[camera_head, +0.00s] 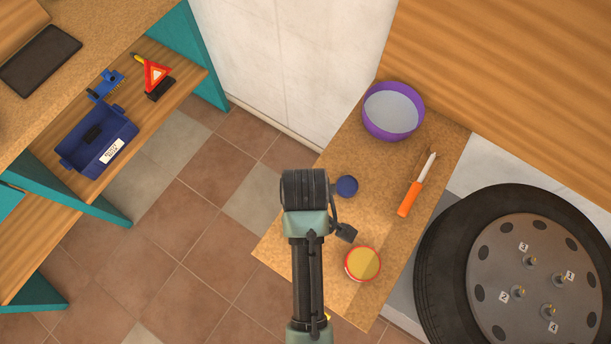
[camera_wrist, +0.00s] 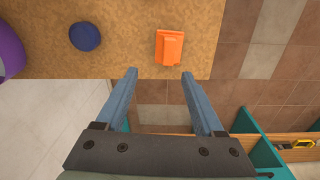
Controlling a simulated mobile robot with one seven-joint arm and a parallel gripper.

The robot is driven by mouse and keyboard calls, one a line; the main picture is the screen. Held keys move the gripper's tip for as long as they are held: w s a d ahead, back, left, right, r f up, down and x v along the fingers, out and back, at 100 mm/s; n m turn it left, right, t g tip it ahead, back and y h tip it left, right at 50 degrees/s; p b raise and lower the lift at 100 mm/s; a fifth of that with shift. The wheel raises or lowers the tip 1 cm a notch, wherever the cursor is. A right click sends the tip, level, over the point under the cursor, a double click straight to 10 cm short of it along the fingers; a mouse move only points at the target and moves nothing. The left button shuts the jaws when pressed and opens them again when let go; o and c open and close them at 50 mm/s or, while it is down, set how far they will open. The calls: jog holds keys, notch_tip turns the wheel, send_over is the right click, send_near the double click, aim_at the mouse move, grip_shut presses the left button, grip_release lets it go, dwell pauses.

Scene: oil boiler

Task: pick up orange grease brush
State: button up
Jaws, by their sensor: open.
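In the wrist view a short, blocky orange piece (camera_wrist: 169,47) lies on the tan board near its edge. It looks like the grease brush, but its bristles cannot be made out. In the head view my arm appears to hide it. My gripper (camera_wrist: 159,73) is open and empty, its two blue fingers apart and pointing at the board's edge. The orange piece shows just beyond the fingertips, slightly toward the right finger. A long tool with an orange handle (camera_head: 410,199) and pale shaft lies farther along the board in the head view; I cannot tell whether it is a brush.
On the board (camera_head: 330,288) are a blue round lid (camera_head: 347,187), a purple bowl (camera_head: 393,133) and a round tin with yellowish contents (camera_head: 362,264). A wheel (camera_head: 443,268) stands at right. A shelf at left holds a blue crate (camera_head: 115,125) and a warning triangle (camera_head: 155,76).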

jog(key=shift+g, duration=0.3)
jog(key=f, duration=0.4)
jog(key=s+f, duration=0.1)
jog(key=f, duration=0.2)
jog(key=shift+f+p, duration=0.1)
jog(key=shift+p, duration=0.2)
jog(key=shift+s+a+f+p, duration=0.1)
jog(key=shift+a+f+p, duration=0.05)
jog(key=shift+f, duration=1.15)
jog(key=shift+a+f+p, duration=0.1)
jog(key=shift+f+p, duration=0.05)
jog(key=shift+f, duration=1.15)
jog(key=shift+c, duration=0.3)
grip_shut()
